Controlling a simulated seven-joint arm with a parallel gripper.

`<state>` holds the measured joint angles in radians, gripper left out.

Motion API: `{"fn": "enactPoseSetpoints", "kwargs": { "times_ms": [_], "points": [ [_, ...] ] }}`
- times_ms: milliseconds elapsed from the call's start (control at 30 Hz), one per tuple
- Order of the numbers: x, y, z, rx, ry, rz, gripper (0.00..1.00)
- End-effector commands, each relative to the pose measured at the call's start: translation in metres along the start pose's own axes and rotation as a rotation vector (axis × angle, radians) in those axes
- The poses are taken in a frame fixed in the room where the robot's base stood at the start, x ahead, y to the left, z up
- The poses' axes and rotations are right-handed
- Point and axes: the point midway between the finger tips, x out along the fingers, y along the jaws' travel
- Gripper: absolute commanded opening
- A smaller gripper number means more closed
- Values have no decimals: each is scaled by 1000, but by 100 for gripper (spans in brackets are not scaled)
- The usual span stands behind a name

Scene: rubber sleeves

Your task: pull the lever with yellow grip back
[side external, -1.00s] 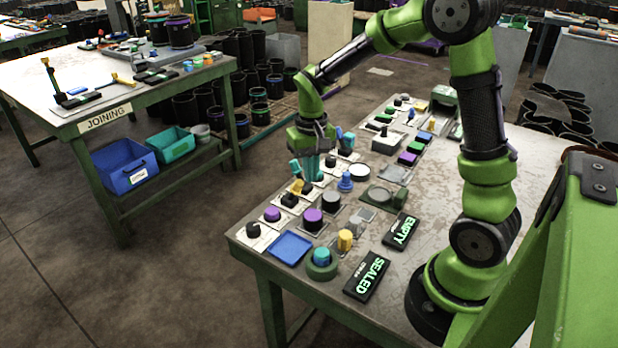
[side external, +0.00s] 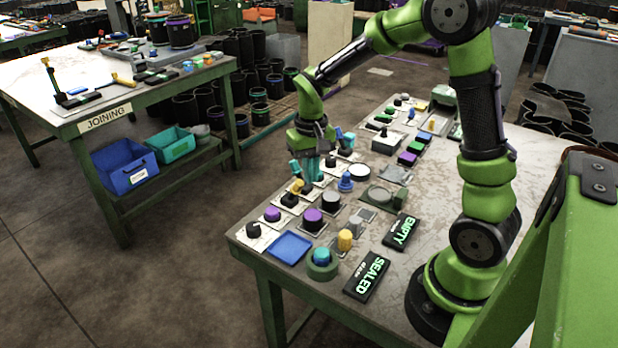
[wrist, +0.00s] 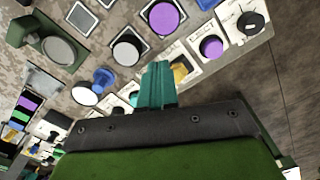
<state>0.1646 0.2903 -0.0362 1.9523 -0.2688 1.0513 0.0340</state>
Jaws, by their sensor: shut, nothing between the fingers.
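A small yellow grip (side external: 297,186) shows on a row of small panels on the workbench, just left of and below my gripper in the side view. Its lever shaft and base cannot be made out clearly. My gripper (side external: 312,178) points down over the panels with its teal fingers shut and nothing between them. In the wrist view the yellow grip (wrist: 180,70) shows right beside the teal fingers (wrist: 156,85), which partly cover it. I cannot tell whether the fingers touch it.
Purple knobs (side external: 312,218), a blue tray (side external: 289,247), a blue knob (side external: 346,182) and a yellow cylinder (side external: 345,239) stand close by. SEALED (side external: 367,276) and EMPTY (side external: 400,231) plates lie nearer my base.

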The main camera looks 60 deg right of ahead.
Motion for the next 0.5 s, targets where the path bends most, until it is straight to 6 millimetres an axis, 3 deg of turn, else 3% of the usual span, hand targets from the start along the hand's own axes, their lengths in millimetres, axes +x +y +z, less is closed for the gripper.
{"fn": "enactPoseSetpoints", "kwargs": {
  "times_ms": [500],
  "points": [
    [27,0,0,0,-2,1,0]
  ]
}}
